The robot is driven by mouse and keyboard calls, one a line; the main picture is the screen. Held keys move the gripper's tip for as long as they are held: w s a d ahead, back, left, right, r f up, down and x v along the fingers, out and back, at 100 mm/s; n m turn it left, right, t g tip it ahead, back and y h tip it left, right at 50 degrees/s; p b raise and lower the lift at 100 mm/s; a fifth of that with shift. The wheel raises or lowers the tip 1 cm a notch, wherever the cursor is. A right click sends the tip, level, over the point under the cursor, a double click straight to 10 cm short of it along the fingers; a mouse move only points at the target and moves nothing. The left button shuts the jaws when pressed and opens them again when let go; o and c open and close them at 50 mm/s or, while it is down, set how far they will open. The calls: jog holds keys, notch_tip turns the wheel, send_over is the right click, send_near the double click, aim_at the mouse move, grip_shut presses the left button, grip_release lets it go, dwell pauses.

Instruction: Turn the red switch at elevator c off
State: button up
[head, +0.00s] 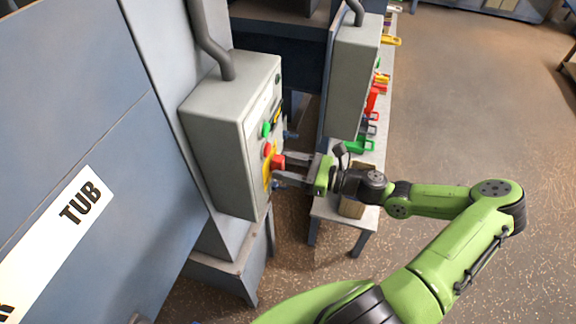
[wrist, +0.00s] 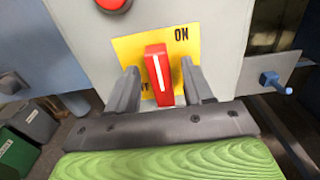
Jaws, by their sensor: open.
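The red switch (wrist: 159,76) is a red handle with a white line, on a yellow plate (wrist: 127,49) marked ON at the upper right. Its handle stands nearly upright, tilted slightly, and the other label is mostly hidden by my gripper. My gripper (wrist: 163,88) is open, with one finger on each side of the handle and a gap to it on both sides. In the head view the red switch (head: 277,161) is on the front of the grey control box (head: 213,109), with my gripper (head: 283,172) right at it.
A red button (head: 267,149) and a green button (head: 266,130) sit above the switch. A second grey box (head: 352,83) stands behind. A bench beyond holds several coloured tools (head: 374,100). The floor (head: 470,90) to the right is clear.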

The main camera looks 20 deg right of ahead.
jog(key=shift+c, duration=0.5)
grip_shut()
jog(key=shift+n, duration=0.3)
jog(key=n, duration=0.3)
jog(key=shift+s+a+n, duration=0.1)
jog(key=shift+s+n, duration=0.05)
jog(key=shift+n, duration=0.15)
jog(key=shift+s+a+f+n+b, duration=0.15)
jog(key=shift+n+b, duration=0.95)
jog(key=shift+n, duration=1.15)
jog(key=shift+s+f+n+b, duration=0.1)
jog(key=shift+f+n+b, duration=0.2)
jog(key=shift+n+b, duration=1.4)
jog(key=shift+s+a+f+n+b, duration=0.15)
jog(key=shift+n+b, duration=0.3)
jog(key=shift+n, duration=2.4)
jog(key=shift+w+d, duration=0.1)
